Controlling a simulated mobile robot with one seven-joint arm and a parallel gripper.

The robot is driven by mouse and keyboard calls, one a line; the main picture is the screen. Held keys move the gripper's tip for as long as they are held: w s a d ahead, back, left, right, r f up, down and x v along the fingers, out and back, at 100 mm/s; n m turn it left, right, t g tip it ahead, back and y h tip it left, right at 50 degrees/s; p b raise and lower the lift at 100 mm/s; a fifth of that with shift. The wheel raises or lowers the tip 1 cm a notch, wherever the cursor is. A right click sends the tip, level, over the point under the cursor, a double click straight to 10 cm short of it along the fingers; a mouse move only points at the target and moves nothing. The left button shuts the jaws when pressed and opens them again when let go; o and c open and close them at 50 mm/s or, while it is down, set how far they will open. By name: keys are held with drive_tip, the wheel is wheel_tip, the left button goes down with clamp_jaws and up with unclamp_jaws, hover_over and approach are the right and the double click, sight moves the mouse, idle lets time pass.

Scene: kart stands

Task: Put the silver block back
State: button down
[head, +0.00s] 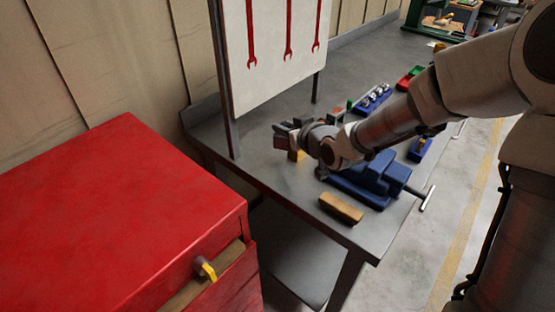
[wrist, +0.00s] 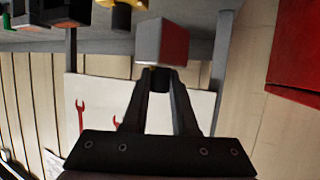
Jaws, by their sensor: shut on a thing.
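The silver block (wrist: 158,42) sits at the tips of my gripper (wrist: 160,78) in the wrist view. One of its faces is pale grey and another looks reddish. The two fingers close in on its near end and are shut on it. In the head view my gripper (head: 285,134) is over the left end of the grey workbench (head: 290,185), beside the panel post. A small reddish-brown face (head: 280,143) shows at its tips there, probably the same block. The head view does not show clearly how high the block is above the bench.
A yellow piece (head: 297,156) stands just under my gripper. A blue vise (head: 372,178) and a wooden brush or block (head: 341,208) are nearer the front. A white panel with red wrenches (head: 275,50) stands behind. A red cabinet (head: 120,215) is at left.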

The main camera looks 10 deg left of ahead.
drive_tip(key=shift+s+a+f+b, duration=0.25)
drive_tip(key=shift+s+f, duration=0.3)
drive_tip(key=shift+f, duration=0.45)
drive_tip(key=shift+s+a+f+b, duration=0.15)
drive_tip(key=shift+s+f+b, duration=0.15)
drive_tip(key=shift+s+f, duration=0.5)
drive_tip(key=shift+s+a+f+b, duration=0.2)
drive_tip(key=shift+s+f+b, duration=0.1)
drive_tip(key=shift+f, duration=0.9)
drive_tip(key=shift+f, duration=0.2)
drive_tip(key=c, duration=0.7)
unclamp_jaws()
drive_tip(key=shift+r, duration=0.1)
